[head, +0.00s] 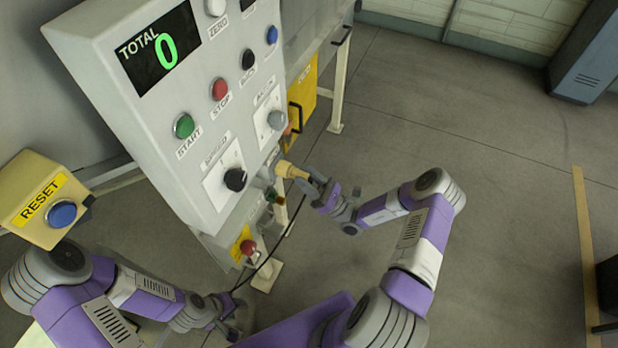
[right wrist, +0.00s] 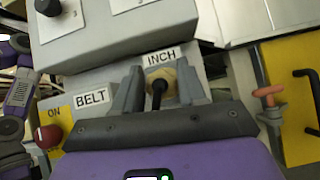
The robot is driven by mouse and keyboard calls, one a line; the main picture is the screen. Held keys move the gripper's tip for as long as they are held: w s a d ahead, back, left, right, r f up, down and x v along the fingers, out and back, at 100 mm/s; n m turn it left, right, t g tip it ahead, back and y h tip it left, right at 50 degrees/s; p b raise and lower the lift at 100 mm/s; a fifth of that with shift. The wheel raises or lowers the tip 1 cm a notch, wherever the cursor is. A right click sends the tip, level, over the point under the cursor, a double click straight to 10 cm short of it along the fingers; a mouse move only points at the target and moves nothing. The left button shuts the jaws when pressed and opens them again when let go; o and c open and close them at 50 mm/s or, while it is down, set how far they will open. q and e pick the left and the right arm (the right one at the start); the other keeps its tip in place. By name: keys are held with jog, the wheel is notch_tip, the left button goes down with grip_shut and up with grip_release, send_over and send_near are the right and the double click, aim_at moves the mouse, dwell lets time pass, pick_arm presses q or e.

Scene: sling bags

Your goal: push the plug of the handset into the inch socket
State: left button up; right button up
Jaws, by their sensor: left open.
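The tan plug (head: 289,170) has a black cable at its back. My right gripper (head: 309,180) is around it, just off the lower right edge of the grey control panel. In the right wrist view my right gripper's fingers (right wrist: 158,92) close on both sides of the plug (right wrist: 168,76), seen from behind. The INCH label (right wrist: 161,57) is just above it. The inch socket is hidden behind the plug, so I cannot tell whether the plug is inside. My left gripper (head: 228,316) is open and low at the bottom of the head view. I cannot make out the handset.
The control panel (head: 150,110) carries buttons and knobs. The BELT label (right wrist: 92,98) and a red ON knob (right wrist: 48,136) are left of the plug. An orange handle (right wrist: 268,92) is to its right. The black cable (head: 290,226) hangs down.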

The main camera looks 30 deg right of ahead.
jog(key=o, duration=0.3)
jog(key=shift+d, duration=0.1)
jog(key=v, duration=0.7)
jog(key=shift+s+d+f, duration=0.1)
jog(key=shift+s+f, duration=0.1)
